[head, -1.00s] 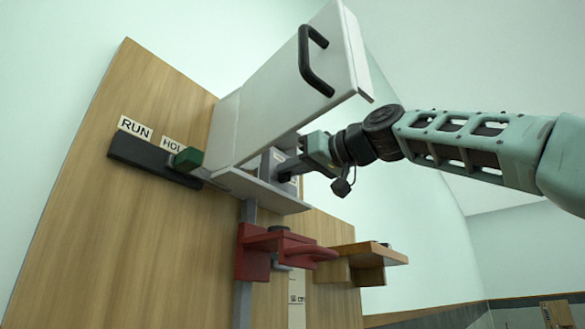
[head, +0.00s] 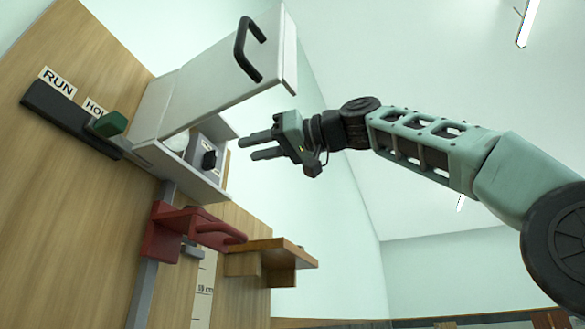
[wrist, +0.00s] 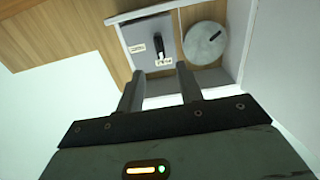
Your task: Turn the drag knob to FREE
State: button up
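The drag knob (head: 209,159) is a small black bar knob on a grey plate inside the open white box. It also shows in the wrist view (wrist: 159,46), lying nearly upright in the picture, its lower end close to one of two small labels on the plate. The label words are too small to read. A round pale disc (wrist: 206,42) with a dark mark sits to the right of the knob there. My gripper (head: 247,149) is open and empty, in front of the box and apart from the knob. In the wrist view its fingers (wrist: 160,72) appear just below the knob.
The box's white lid (head: 215,75) with a black handle (head: 248,48) stands raised above. A green handle (head: 111,124) sits on a dark rail by the HOLD label. A red bracket (head: 165,235) and a wooden shelf (head: 275,246) are below.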

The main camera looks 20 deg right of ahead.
jog(key=b+v, duration=0.2)
jog(key=v, duration=0.5)
jog(key=shift+s+d, duration=0.25)
jog(key=shift+d, duration=0.1)
jog(key=shift+w+f, duration=0.1)
